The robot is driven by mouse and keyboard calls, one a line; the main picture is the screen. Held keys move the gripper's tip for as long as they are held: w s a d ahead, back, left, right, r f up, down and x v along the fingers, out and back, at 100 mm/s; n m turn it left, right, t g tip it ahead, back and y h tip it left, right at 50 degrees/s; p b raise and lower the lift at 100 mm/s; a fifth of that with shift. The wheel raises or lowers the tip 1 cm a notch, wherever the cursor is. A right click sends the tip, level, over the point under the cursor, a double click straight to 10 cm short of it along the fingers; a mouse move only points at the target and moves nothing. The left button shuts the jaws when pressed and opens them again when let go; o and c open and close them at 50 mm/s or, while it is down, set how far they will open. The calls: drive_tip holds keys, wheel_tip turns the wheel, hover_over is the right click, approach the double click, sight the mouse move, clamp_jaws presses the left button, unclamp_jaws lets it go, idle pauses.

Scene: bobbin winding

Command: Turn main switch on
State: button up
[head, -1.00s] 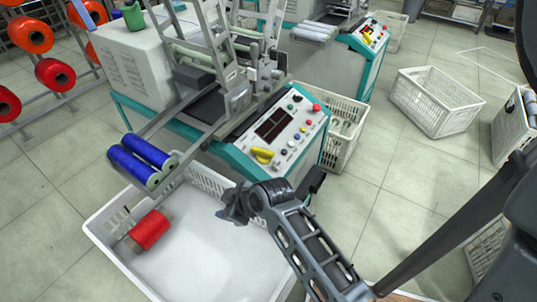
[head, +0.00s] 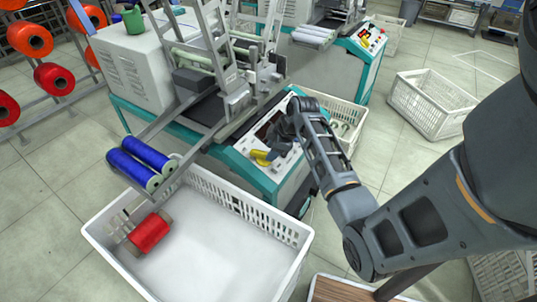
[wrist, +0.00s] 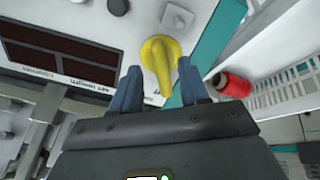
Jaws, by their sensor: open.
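The main switch is a yellow rotary knob (wrist: 159,62) on the white control panel of the winding machine. In the wrist view the knob's handle lies between the two blue-grey fingers of my gripper (wrist: 157,88), which are apart. I cannot tell whether either finger touches it. In the head view the yellow knob (head: 264,158) shows beside my gripper at the panel's lower left, and my wrist hides much of the panel (head: 291,168).
A dark display (wrist: 62,58) lies beside the knob. A white crate (head: 270,212) with a red bobbin (head: 149,232) stands below the panel. Blue bobbins (head: 142,164) sit on the machine's arms. Another crate (head: 340,117) stands behind the panel.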

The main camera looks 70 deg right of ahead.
sight(262, 155)
drive_tip(key=shift+x, duration=1.8)
drive_tip(key=shift+a, duration=0.1)
clamp_jaws()
